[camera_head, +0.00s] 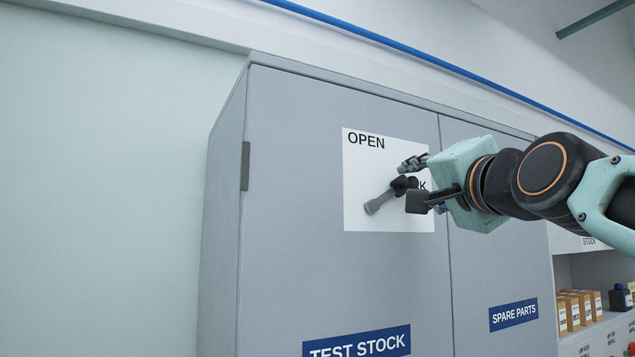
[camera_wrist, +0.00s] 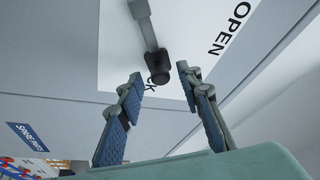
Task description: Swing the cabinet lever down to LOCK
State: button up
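The cabinet lever (camera_head: 382,200) is a short grey bar with a dark knob (camera_head: 404,184) on a white plate (camera_head: 362,170) marked OPEN at the top. The bar slants up and right to the knob. A second word is mostly covered by my gripper; only its last letters show. My gripper (camera_head: 415,182) comes in from the right, with its fingers spread around the knob's end. In the wrist view, the knob (camera_wrist: 159,74) appears at the gap between the two open fingertips. I cannot tell whether either finger touches it.
The plate is on the grey cabinet's left door (camera_head: 290,230), above a TEST STOCK label (camera_head: 358,344). The right door has a SPARE PARTS label (camera_head: 513,314). Shelves with small boxes (camera_head: 580,308) stand at the lower right. The wall (camera_head: 100,180) on the left is bare.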

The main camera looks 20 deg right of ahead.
jog(key=shift+x, duration=1.3)
jog(key=shift+s, duration=0.1)
grip_shut()
